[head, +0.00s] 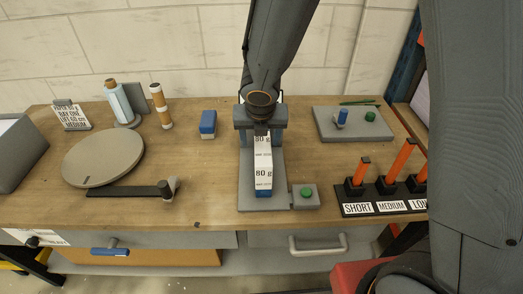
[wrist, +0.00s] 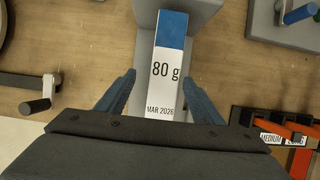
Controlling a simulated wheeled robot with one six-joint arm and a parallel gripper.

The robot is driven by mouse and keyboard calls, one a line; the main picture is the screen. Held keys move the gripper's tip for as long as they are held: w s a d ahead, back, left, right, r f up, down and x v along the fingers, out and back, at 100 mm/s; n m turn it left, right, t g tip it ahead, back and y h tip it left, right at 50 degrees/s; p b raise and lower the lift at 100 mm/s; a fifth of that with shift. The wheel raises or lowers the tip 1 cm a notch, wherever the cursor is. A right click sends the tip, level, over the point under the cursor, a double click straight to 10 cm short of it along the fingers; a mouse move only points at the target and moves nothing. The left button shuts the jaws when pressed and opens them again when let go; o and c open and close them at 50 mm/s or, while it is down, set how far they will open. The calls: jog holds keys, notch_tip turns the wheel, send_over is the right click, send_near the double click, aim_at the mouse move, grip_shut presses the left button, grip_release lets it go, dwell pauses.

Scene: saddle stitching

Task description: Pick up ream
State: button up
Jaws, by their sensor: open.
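The ream (head: 263,178) is a white block marked "80 g" with a blue band, on a grey stand (head: 250,203) at the middle of the bench. In the wrist view the ream (wrist: 166,80) lies lengthwise, its blue end at the top, with "MAR 2026" legible. My gripper (head: 261,135) is over the ream's far part in the head view and hides some of it. In the wrist view my gripper (wrist: 160,84) is open, with one finger to each side of the ream and visible gaps between. I cannot tell how far the fingertips reach down.
A green button (head: 306,192) sits right of the stand. Orange upright handles (head: 400,160) stand further right. A grey pad (head: 330,128) is at the back right. A blue block (head: 208,122), a round disc (head: 103,158) and a dark lever (head: 125,191) are left. Bare bench lies between them.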

jog(key=shift+w+f, duration=0.3)
jog(key=shift+f, duration=0.1)
jog(key=b+x, duration=0.1)
jog(key=x, duration=0.1)
jog(key=b+x, duration=0.3)
jog(key=x, duration=0.2)
jog(key=shift+w+d, duration=0.15)
jog(key=shift+d, duration=0.25)
jog(key=shift+r, duration=0.15)
grip_shut()
